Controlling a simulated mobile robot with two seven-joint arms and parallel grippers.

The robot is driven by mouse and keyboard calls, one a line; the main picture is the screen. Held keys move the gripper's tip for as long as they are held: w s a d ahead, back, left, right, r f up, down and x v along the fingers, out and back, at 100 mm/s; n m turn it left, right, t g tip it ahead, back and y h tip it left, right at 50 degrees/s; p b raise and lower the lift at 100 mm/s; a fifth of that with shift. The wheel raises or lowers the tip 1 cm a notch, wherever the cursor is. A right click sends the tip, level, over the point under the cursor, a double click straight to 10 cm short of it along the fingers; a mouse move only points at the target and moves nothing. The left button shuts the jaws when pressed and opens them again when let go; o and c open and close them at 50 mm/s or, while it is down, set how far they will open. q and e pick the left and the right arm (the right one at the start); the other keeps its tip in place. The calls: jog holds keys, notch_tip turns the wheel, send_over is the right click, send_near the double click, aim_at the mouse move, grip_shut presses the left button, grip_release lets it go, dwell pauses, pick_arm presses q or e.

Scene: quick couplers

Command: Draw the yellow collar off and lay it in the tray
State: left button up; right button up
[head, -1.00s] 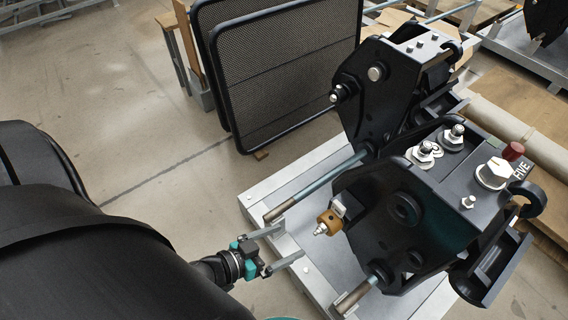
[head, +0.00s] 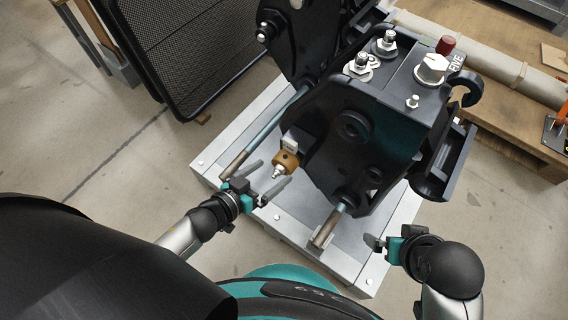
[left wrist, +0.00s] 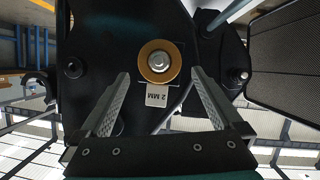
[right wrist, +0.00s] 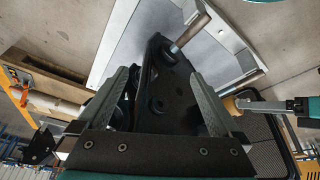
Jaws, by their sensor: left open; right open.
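The yellow collar (head: 286,161) is a brass-coloured ring around a pin with a silver tip, on the side of the black coupler (head: 333,122). In the left wrist view the collar (left wrist: 145,67) is a round ring around a silver stud, above a white "2 MM" tag (left wrist: 157,98). My left gripper (head: 274,174) is open in front of the collar, one finger to each side, with gaps showing. My right gripper (head: 374,242) is open and empty, low in front of the coupler; its fingers show in the right wrist view (right wrist: 160,75). I cannot make out the tray for certain.
The coupler stands on a grey platform (head: 270,228) with rods (head: 262,133) projecting near my left gripper. A second black coupler (head: 297,35) and mesh panels (head: 190,50) stand behind. A dark item with orange (head: 557,135) shows at the right edge.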

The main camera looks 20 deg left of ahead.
aim_at(278, 168)
pick_arm(q)
jog(key=b+x, duration=0.1)
jog(key=x, duration=0.3)
jog(key=shift+w+d+f+b, duration=0.15)
jog(key=shift+w+f+b, duration=0.1)
jog(key=shift+b, duration=0.15)
jog(key=shift+b+x, duration=0.3)
jog(key=shift+x, duration=0.5)
pick_arm(e)
jog(key=shift+w+a+r+t+y, duration=0.25)
jog(key=shift+w+a+t, duration=0.25)
jog(key=shift+a+t, duration=0.05)
jog(key=shift+w+a+r+t+y, duration=0.2)
jog(key=shift+w+a+r+t, duration=0.05)
jog(key=shift+w+a+t, duration=0.3)
jog(key=shift+w+a+r+t+y, duration=0.25)
jog(key=shift+w+a+t, duration=0.25)
jog(key=shift+a, duration=0.1)
pick_arm(q)
jog(key=shift+r, duration=0.1)
jog(key=shift+c, duration=0.4)
